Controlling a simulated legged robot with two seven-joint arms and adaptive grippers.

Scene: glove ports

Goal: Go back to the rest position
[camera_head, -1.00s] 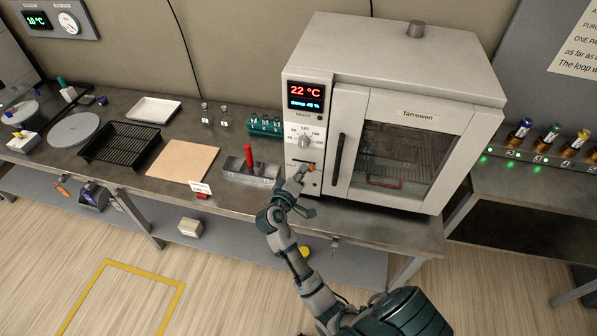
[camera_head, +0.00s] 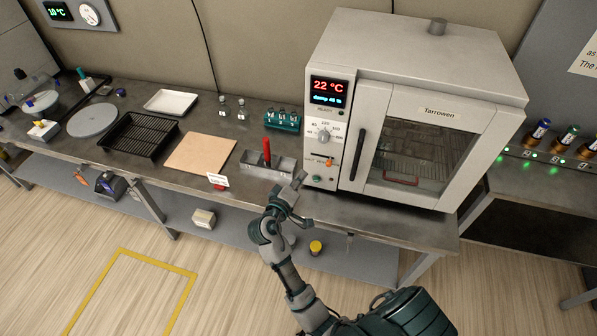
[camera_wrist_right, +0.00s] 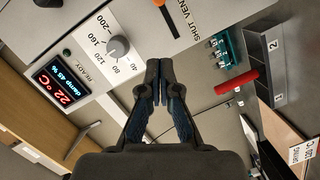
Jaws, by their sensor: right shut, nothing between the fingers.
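My right gripper (camera_head: 299,188) is in front of the lower left of the white oven (camera_head: 425,55), above the front part of the bench (camera_head: 232,187). In the right wrist view its fingers (camera_wrist_right: 158,82) are together with nothing between them. The oven's dial (camera_head: 323,131), its orange vent lever (camera_head: 329,162) and its display (camera_head: 328,92), reading 22 °C, show on the control panel. The fingers appear apart from the panel. My left gripper is not in view.
A tan board (camera_head: 200,153), a black rack (camera_head: 140,135) and a teal vial rack (camera_head: 282,121) are farther left and back. The floor (camera_head: 225,285) in front is clear.

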